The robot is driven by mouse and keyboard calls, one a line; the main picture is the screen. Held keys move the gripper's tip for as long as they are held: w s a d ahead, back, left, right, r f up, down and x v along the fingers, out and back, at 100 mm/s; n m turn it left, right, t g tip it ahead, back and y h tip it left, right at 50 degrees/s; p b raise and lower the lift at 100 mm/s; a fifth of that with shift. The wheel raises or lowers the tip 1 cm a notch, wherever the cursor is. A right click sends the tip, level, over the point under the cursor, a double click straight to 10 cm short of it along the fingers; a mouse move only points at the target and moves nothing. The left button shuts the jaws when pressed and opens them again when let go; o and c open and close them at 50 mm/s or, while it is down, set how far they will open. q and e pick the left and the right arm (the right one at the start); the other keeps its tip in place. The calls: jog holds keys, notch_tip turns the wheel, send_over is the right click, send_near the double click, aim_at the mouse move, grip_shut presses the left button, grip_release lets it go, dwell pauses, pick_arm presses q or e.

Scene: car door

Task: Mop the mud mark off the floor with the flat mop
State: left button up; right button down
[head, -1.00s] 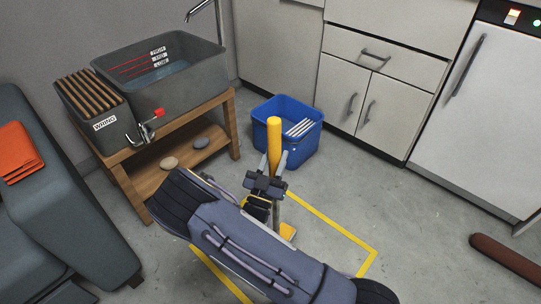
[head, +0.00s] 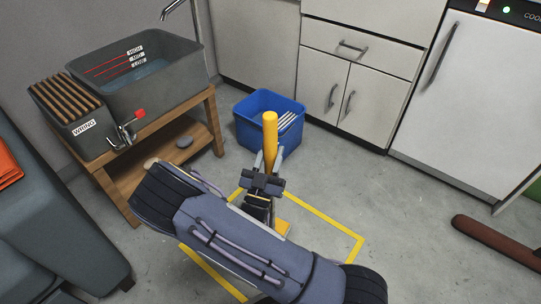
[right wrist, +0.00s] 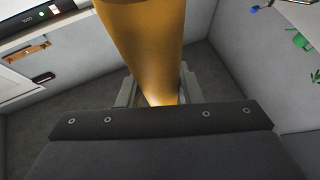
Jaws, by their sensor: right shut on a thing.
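The flat mop's yellow handle (head: 270,132) stands up from my right gripper (head: 268,160) in the head view. That gripper is shut on the handle, which also fills the upper middle of the right wrist view (right wrist: 140,40), between the fingers (right wrist: 158,95). A small yellow piece (head: 283,228) shows low behind my right forearm; I cannot tell whether it belongs to the mop. The mop head is otherwise hidden by my arm. I see no mud mark; part of the floor is covered by my arm. My left gripper is in neither view.
A yellow outline (head: 335,228) marks the floor around my arm. A blue bucket (head: 250,140) stands behind the handle. A grey basin (head: 185,75) with a wringer (head: 75,128) sits on a wooden stand (head: 212,125) at left. A brown roll (head: 490,240) lies at right. Cabinets line the back.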

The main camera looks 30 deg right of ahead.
aim_at(268, 151)
jog(key=shift+r+p, duration=1.25)
jog(key=shift+r, duration=1)
